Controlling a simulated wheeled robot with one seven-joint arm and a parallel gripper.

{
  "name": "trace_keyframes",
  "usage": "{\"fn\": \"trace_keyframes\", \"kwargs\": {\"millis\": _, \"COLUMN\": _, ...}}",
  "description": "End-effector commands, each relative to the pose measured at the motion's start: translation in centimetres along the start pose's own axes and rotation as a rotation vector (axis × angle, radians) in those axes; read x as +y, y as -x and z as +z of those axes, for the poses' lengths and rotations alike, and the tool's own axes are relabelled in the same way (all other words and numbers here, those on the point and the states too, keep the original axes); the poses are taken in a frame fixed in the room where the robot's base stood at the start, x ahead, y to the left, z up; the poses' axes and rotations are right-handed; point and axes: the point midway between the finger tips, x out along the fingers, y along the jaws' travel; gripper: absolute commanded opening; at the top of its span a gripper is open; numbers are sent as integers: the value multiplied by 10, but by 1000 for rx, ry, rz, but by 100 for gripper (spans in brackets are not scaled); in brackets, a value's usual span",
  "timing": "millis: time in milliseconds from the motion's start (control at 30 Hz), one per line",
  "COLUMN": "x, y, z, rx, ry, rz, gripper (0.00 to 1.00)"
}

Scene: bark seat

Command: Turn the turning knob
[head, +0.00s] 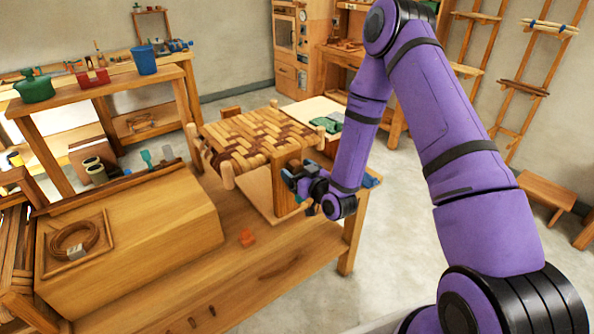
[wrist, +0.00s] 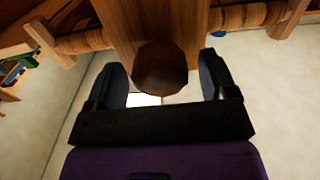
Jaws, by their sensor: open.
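The turning knob (wrist: 161,68) is a dark brown, faceted wooden knob on a wooden upright (wrist: 150,20) in the wrist view. My gripper (wrist: 163,85) is open, with one dark finger on each side of the knob. I cannot tell whether either finger touches it; a gap shows at the sides. In the head view my gripper (head: 290,173) is at the right side of the wooden upright (head: 286,185) below the woven seat (head: 255,138). The knob is hidden there behind my gripper.
The woven seat's frame stands on a wooden workbench (head: 280,262). A large wooden box (head: 130,240) with a coil of cord (head: 74,239) is at left. Open floor (head: 420,240) lies to the right.

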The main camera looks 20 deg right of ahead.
Motion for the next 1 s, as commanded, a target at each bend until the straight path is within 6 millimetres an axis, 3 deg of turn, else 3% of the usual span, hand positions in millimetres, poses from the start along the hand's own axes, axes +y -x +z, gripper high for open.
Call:
{"fn": "trace_keyframes", "kwargs": {"millis": 533, "x": 0, "y": 89, "z": 1, "rx": -4, "ry": -1, "rz": 1, "gripper": 78}}
{"fn": "trace_keyframes", "kwargs": {"millis": 733, "x": 0, "y": 103, "z": 0, "rx": -2, "ry": 0, "rz": 1, "gripper": 78}}
{"fn": "trace_keyframes", "kwargs": {"millis": 1000, "x": 0, "y": 104, "z": 0, "rx": -1, "ry": 1, "rz": 1, "gripper": 78}}
